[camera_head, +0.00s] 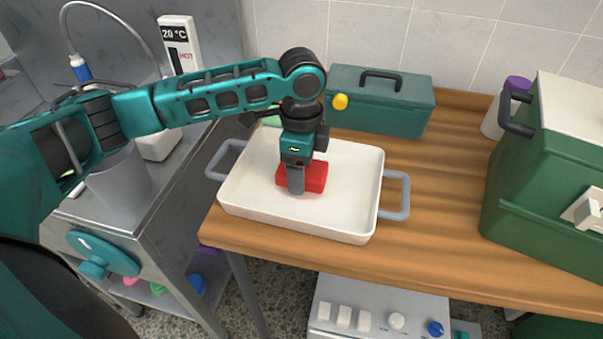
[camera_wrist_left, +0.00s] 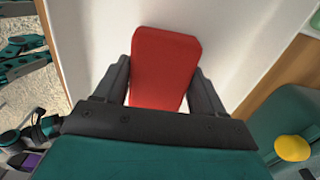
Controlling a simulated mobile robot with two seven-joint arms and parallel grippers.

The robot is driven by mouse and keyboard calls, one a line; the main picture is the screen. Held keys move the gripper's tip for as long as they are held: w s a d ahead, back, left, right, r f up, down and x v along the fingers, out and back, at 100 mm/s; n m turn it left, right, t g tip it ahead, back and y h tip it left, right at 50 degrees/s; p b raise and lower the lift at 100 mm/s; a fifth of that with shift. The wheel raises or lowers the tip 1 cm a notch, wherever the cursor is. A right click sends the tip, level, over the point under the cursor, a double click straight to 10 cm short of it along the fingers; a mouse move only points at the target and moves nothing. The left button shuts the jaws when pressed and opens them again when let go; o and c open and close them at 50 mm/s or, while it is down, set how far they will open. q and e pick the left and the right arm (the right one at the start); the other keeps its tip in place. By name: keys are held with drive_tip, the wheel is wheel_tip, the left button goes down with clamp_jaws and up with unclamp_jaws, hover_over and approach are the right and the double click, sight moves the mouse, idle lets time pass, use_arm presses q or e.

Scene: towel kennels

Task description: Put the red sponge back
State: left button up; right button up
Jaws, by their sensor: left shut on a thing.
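The red sponge (camera_head: 316,178) is in the white tray (camera_head: 345,218), near its middle, in the head view. My left gripper (camera_head: 297,186) reaches down over the tray from the left and is shut on the sponge. In the left wrist view the sponge (camera_wrist_left: 165,68) sits between the two dark fingers of the gripper (camera_wrist_left: 163,90), with the white tray behind it. I cannot tell whether the sponge touches the tray floor. My right gripper is not in view.
The tray has grey handles and stands on a wooden table (camera_head: 430,200). A teal toolbox (camera_head: 380,105) stands behind it, a large green box (camera_head: 550,190) to the right. A metal counter with a white device (camera_head: 180,45) is on the left. Wood between tray and green box is clear.

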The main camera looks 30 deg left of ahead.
use_arm(q)
drive_tip(key=shift+f, duration=0.8)
drive_tip(key=shift+f, duration=0.1)
drive_tip(key=o, duration=1)
wheel_tip(320, 180, up, 12)
drive_tip(key=p, duration=0.1)
drive_tip(key=shift+p, duration=0.3)
